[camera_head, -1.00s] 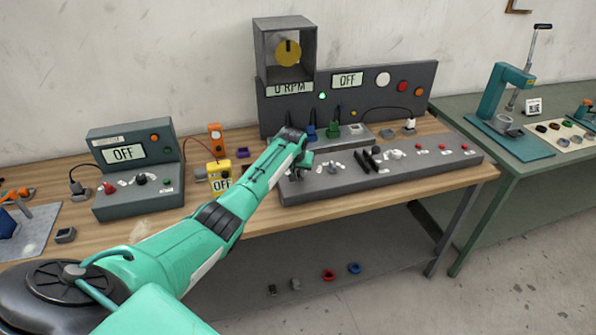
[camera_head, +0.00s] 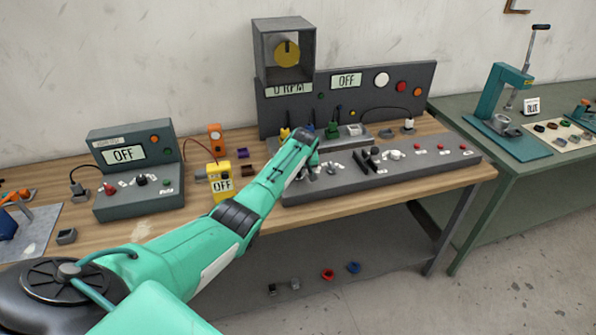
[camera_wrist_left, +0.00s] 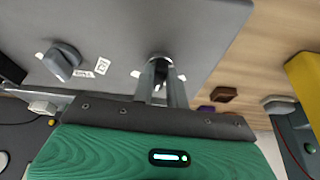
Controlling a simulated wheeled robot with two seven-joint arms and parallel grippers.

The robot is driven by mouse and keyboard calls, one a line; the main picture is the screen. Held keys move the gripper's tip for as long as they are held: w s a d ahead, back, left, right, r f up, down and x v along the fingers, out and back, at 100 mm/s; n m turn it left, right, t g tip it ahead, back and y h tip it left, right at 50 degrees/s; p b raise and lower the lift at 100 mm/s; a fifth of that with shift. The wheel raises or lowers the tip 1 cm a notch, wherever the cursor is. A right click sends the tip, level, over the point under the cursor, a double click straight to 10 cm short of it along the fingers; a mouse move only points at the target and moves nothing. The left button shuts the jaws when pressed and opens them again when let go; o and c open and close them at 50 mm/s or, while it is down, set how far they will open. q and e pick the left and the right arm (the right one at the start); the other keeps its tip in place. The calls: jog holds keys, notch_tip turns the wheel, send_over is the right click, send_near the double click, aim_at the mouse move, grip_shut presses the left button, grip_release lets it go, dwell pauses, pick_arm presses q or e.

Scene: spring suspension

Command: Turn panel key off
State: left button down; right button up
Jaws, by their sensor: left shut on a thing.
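The long grey control panel (camera_head: 400,172) lies along the bench's front edge. My left gripper (camera_head: 309,176) is over its left end, partly hidden by my own arm. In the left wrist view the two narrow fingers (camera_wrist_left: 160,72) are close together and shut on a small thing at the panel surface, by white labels. That thing, at the spot of the panel key, is almost wholly hidden by the fingers, so its angle cannot be told. A grey knob (camera_wrist_left: 62,62) stands beside it on the panel. My right gripper is not in view.
The upright back panel (camera_head: 440,75) has displays reading 0 RPM and OFF. A grey control box (camera_head: 125,190) reading OFF and a yellow meter (camera_head: 221,172) reading OFF stand to the left. Small brown (camera_wrist_left: 223,94) and purple blocks lie near the panel's left end.

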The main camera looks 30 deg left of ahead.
pick_arm(q)
jog(key=shift+w+d+f+n+g+y+b, duration=0.15)
jog(key=shift+n+g+y+b, duration=0.2)
jog(key=shift+n, duration=0.65)
jog(key=shift+w+n+g+b, duration=0.1)
jog(key=shift+n+g+b, duration=0.15)
jog(key=shift+n+b, duration=0.55)
jog(key=n+b, duration=0.2)
jog(key=shift+w+n+g+y, duration=0.1)
jog(key=shift+n+g+y, duration=0.2)
jog(key=shift+g+y, duration=0.1)
jog(key=shift+n+b, duration=0.5)
jog(key=shift+b, duration=0.1)
jog(key=shift+r, duration=0.2)
jog(key=c, duration=1.4)
grip_release()
jog(key=shift+d+r, duration=0.1)
